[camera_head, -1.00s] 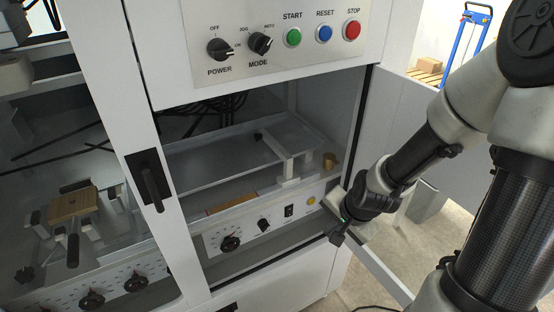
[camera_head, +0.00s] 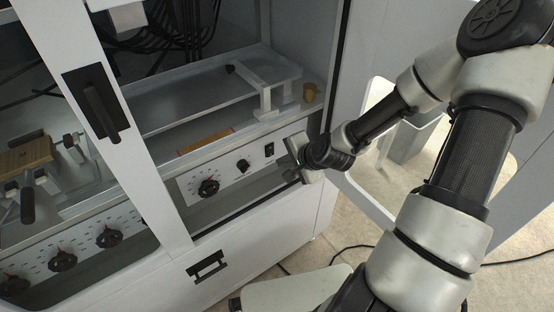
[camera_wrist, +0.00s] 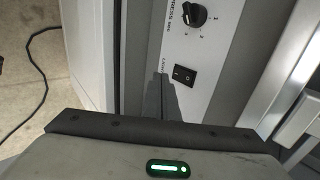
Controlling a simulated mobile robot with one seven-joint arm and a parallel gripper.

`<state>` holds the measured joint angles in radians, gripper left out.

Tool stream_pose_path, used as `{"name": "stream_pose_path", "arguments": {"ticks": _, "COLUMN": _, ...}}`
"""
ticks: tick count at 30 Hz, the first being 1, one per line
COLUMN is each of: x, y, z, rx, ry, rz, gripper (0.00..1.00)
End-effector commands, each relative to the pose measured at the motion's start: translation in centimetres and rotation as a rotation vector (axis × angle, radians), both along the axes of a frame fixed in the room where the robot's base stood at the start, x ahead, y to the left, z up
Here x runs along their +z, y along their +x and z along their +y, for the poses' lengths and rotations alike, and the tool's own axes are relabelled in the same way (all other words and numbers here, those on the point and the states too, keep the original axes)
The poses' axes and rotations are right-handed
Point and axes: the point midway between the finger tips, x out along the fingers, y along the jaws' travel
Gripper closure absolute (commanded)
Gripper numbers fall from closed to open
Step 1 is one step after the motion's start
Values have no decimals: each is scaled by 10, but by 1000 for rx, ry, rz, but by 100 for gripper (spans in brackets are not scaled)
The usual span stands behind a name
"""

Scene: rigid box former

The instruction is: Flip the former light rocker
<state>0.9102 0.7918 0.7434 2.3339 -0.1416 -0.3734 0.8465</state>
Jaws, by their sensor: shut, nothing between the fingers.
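The light rocker (camera_head: 269,150) is a small black switch on the white lower panel, right of a small black knob. In the wrist view the rocker (camera_wrist: 183,75) shows close up with pale marks; which way it is tipped I cannot tell. My gripper (camera_head: 288,167) is at the right end of this panel, just right of and slightly below the rocker. In the wrist view its fingers (camera_wrist: 160,82) are shut and empty, with their tips just left of the rocker. Whether they touch the panel I cannot tell.
A small knob (camera_head: 242,166) and a large dial (camera_head: 208,187) sit left of the rocker. A metal tray (camera_head: 195,95) and a brass-coloured cylinder (camera_head: 310,91) are above the panel. The open door (camera_head: 497,190) stands right of my arm. A black cable (camera_wrist: 42,75) lies on the floor.

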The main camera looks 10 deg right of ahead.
Motion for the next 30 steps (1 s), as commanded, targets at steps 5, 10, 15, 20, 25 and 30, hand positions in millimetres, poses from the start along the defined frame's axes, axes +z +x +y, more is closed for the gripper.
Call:
{"name": "stream_pose_path", "arguments": {"ticks": 5, "x": -2, "y": 24, "z": 10, "rx": 1, "ry": -2, "rz": -3, "gripper": 100}}
{"name": "stream_pose_path", "arguments": {"ticks": 10, "x": -2, "y": 33, "z": 13, "rx": 0, "ry": -2, "rz": -2, "gripper": 100}}
{"name": "stream_pose_path", "arguments": {"ticks": 15, "x": -1, "y": 34, "z": 13, "rx": 0, "ry": -2, "rz": -2, "gripper": 100}}
{"name": "stream_pose_path", "arguments": {"ticks": 20, "x": -1, "y": 34, "z": 13, "rx": -1, "ry": -2, "rz": -2, "gripper": 100}}
{"name": "stream_pose_path", "arguments": {"ticks": 25, "x": -9, "y": 39, "z": 16, "rx": 0, "ry": 1, "rz": 1, "gripper": 100}}
{"name": "stream_pose_path", "arguments": {"ticks": 30, "x": -11, "y": 39, "z": 16, "rx": 1, "ry": -1, "rz": -3, "gripper": 100}}
